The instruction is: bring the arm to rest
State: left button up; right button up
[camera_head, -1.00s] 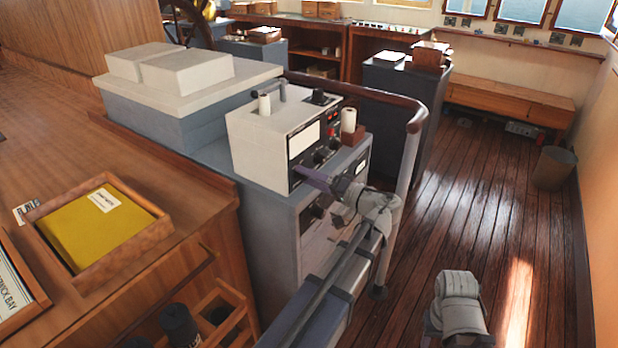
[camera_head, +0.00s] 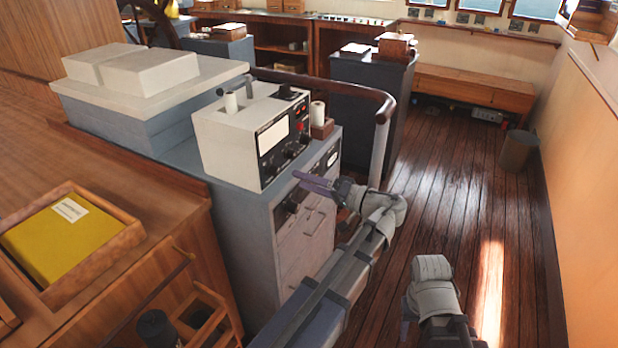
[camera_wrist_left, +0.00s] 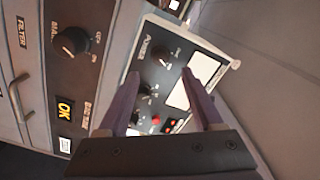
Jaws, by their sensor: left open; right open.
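My left gripper (camera_head: 312,183) reaches in from the bottom on a long grey arm and is beside the front of the grey console (camera_head: 235,215), below the white instrument box (camera_head: 255,130). In the left wrist view its two purple fingers (camera_wrist_left: 160,95) are apart with nothing between them. The instrument's dark panel (camera_wrist_left: 155,70) with knobs lies behind them; I cannot tell the exact gap. My right gripper (camera_head: 407,308) is low at the bottom, over the wooden floor, pointing partly away; its fingers are small and mostly hidden by my arm.
A wooden counter (camera_head: 90,185) with a yellow folder (camera_head: 58,235) in a tray is at left. A curved handrail (camera_head: 330,86) stands behind the console. Wooden floor (camera_head: 460,190) is clear at right, with a bin (camera_head: 518,150) by the wall.

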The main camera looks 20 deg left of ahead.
pick_arm(q)
jog(key=s+d+f+m+h+p, duration=0.4)
jog(key=s+d+f+h, duration=0.3)
jog(key=f, duration=0.3)
jog(key=s+d+f+m+g+h+p, duration=0.1)
jog(key=s+d+h, duration=0.3)
jog(key=d, duration=0.4)
jog(key=s+d+f+m+h+p, duration=0.1)
jog(key=s+d+f+m+h, duration=0.2)
jog(key=d, duration=0.4)
jog(key=s+f+h, duration=0.1)
jog(key=s+h, duration=0.1)
jog(key=shift+d+m+g+h+p, duration=0.35)
jog(key=shift+m+g+h+p, duration=0.05)
